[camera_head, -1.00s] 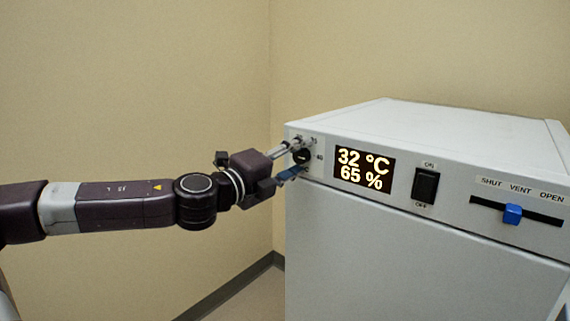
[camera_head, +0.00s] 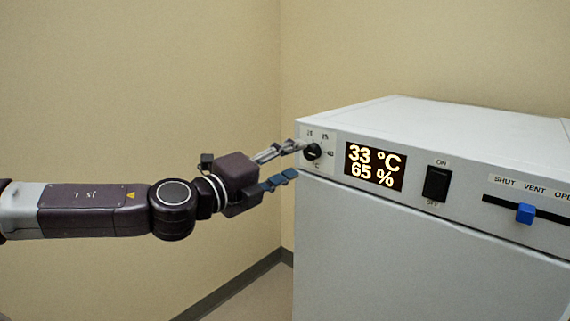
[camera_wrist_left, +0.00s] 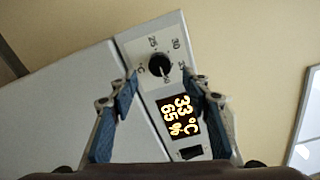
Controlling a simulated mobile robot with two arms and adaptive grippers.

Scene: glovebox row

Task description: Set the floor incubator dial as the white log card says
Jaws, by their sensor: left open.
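The floor incubator (camera_head: 430,265) is a pale grey box at the right of the head view. Its black dial (camera_head: 312,151) is at the left end of the front panel, with a small number scale around it. The dial also shows in the left wrist view (camera_wrist_left: 160,65). The display (camera_head: 375,166) reads 33 °C and 65 %. My left gripper (camera_head: 289,162) is open and empty, just left of the dial and apart from it. In the left wrist view its blue-padded fingers (camera_wrist_left: 163,93) stand wide, with the dial beyond them. The white log card is not identifiable. My right gripper is not in view.
Right of the display are a black ON/OFF rocker switch (camera_head: 436,184) and a vent slider with a blue knob (camera_head: 525,213) between SHUT and OPEN. Bare beige walls stand behind. The space left of the incubator is free apart from my arm.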

